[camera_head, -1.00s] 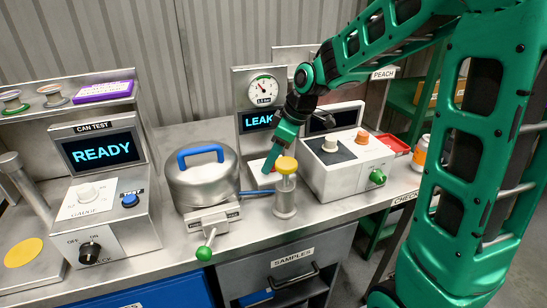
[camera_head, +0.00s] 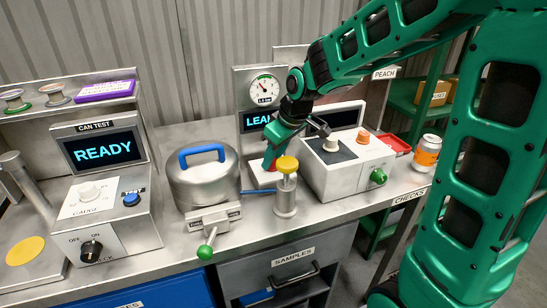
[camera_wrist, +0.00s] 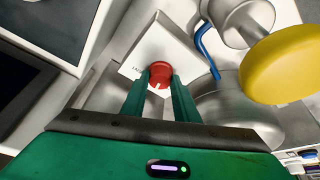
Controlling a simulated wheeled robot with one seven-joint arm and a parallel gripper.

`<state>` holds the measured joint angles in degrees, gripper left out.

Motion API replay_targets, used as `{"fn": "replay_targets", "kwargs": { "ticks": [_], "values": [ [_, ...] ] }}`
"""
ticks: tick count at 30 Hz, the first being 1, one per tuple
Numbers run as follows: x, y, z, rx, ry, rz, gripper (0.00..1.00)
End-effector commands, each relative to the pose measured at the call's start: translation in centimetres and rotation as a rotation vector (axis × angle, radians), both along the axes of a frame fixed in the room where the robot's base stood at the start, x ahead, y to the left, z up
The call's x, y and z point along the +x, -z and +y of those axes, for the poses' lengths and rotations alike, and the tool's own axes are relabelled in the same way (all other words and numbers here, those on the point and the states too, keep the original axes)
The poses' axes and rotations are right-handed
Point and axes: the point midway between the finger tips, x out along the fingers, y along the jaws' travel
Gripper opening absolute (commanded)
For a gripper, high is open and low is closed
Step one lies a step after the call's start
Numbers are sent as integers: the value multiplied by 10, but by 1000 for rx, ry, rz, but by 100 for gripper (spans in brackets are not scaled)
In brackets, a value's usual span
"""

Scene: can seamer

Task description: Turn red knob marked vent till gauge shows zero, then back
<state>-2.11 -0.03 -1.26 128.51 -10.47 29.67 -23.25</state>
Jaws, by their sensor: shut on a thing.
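The red knob (camera_wrist: 160,73) sits on a small white plate (camera_wrist: 150,50) with print too small to read. A white line marks the knob's face. My gripper (camera_wrist: 160,82) is shut on the knob, one green finger at each side of it. In the head view my gripper (camera_head: 269,163) reaches down behind the yellow-topped pump, and only a bit of red shows there. The round gauge (camera_head: 264,88) stands on the panel above. Its needle points up and left, but the reading is too small to tell. The screen (camera_head: 256,121) below it reads LEAK, partly covered by my arm.
The yellow-topped pump (camera_head: 286,190) stands close in front of my gripper. A lidded steel pot (camera_head: 203,183) with a blue handle is to the left. A white box with a green knob (camera_head: 378,177) is to the right, with an orange-and-white can (camera_head: 427,151) beyond.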

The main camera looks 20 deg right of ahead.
Motion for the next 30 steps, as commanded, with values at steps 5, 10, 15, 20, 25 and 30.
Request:
{"fn": "replay_targets", "kwargs": {
  "ticks": [5,10,15,20,25,30],
  "values": [
    [2,-2,1,-1,167,-8,5],
    [2,-2,2,0,329,-9,5],
    [3,-2,3,0,491,-8,5],
    [3,-2,4,1,638,-8,5],
    [4,-2,5,2,778,-8,5],
    [4,-2,6,2,887,-8,5]
  ]
}}
